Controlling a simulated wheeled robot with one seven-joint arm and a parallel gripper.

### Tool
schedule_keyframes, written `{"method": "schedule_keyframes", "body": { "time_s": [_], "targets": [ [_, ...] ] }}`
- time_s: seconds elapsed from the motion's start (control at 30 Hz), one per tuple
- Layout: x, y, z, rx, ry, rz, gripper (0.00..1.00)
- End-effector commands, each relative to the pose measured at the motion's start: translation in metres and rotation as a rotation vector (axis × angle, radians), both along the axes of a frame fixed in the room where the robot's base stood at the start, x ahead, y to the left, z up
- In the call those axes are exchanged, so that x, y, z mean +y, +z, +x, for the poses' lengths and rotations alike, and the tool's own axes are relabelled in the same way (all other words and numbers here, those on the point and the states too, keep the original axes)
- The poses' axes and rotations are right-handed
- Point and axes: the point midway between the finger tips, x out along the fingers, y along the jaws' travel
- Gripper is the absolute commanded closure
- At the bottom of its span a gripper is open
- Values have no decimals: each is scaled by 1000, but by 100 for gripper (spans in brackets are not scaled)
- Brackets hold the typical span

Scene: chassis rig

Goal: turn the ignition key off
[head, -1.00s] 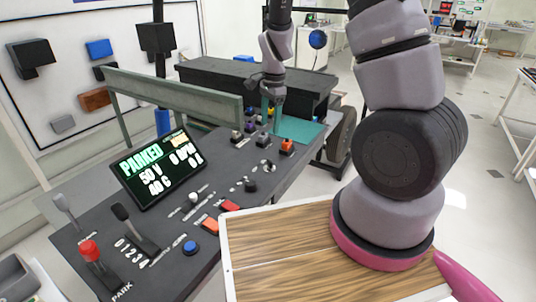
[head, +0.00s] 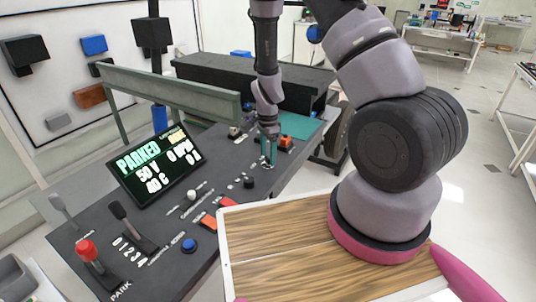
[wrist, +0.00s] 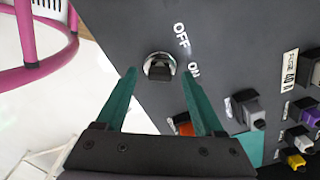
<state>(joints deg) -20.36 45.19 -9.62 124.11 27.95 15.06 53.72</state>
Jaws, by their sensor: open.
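The ignition key (wrist: 159,70) is a dark grip in a round silver lock on the dark console panel in the wrist view. White "OFF" and "ON" labels stand beside it, OFF above and ON to the right. I cannot tell which label it points at. My gripper (wrist: 157,82) is open, its two teal fingers on either side of the key, with no clear contact. In the head view my gripper (head: 268,160) points down over the console's right part, hiding the key there.
An orange block (head: 286,142) sits close beside the gripper. Grey, purple and yellow plugs (wrist: 298,160) stand to the right in the wrist view. A lit display (head: 155,165) reads PARKED. A black knob (head: 249,183) and several switches stand nearer.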

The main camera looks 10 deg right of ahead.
Motion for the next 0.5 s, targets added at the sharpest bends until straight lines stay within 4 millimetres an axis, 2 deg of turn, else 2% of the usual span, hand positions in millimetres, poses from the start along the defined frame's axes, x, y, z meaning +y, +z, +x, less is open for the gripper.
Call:
{"method": "schedule_keyframes", "body": {
  "time_s": [0.3, 0.37, 0.4, 0.5],
  "targets": [
    [0, -3, 0, -1, 0, 0, 30],
    [0, -3, 0, -1, 0, 0, 53],
    [0, -3, 0, -1, 0, 0, 68],
    [0, -3, 0, -1, 0, 0, 100]
  ]
}}
